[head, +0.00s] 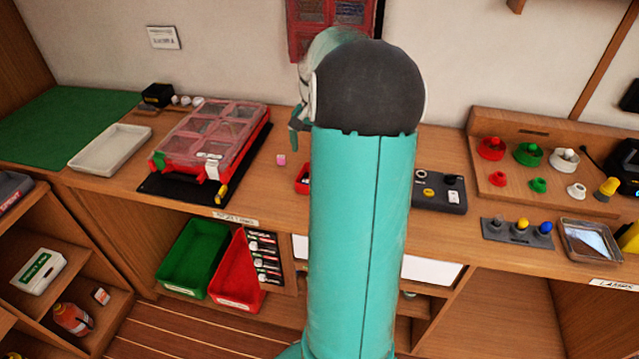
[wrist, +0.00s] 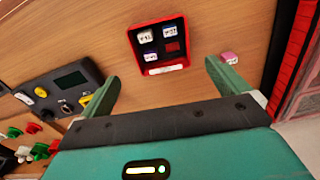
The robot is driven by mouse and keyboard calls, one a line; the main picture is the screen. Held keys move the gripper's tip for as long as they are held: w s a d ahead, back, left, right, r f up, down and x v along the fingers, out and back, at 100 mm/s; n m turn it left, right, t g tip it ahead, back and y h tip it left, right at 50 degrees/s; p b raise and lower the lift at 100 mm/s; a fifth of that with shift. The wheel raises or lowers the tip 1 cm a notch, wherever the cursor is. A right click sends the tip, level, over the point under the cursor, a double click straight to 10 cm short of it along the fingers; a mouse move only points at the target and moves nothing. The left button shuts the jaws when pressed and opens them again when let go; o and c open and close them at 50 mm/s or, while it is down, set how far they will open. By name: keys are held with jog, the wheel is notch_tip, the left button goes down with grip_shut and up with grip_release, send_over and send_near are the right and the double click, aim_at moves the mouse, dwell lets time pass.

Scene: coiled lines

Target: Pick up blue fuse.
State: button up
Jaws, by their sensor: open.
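In the wrist view a red tray (wrist: 183,67) holds three small fuses with pale labelled tops and dark, bluish sides: one top left (wrist: 145,37), one top right (wrist: 170,30), one lower left (wrist: 150,57). Which of them is the blue fuse is hard to tell at this size. The tray's lower right slot looks empty. A pink fuse (wrist: 229,58) lies on the wood outside the tray. My gripper (wrist: 162,76) is open and empty, its teal fingers on either side of the tray's near edge in the picture. In the head view my arm hides most of the tray (head: 300,184).
A grey meter-like box (wrist: 60,85) stands left of the tray in the wrist view. In the head view a red organiser case (head: 212,135) lies left of my arm, and a board of coloured knobs (head: 530,165) is at right. Bare wood surrounds the tray.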

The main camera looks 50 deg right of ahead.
notch_tip(320, 180, down, 6)
jog(key=shift+w+a+r, duration=0.15)
jog(key=shift+r, duration=0.05)
notch_tip(320, 180, down, 4)
jog(key=shift+f, duration=0.25)
jog(key=shift+c, duration=0.2)
jog(key=c, duration=0.7)
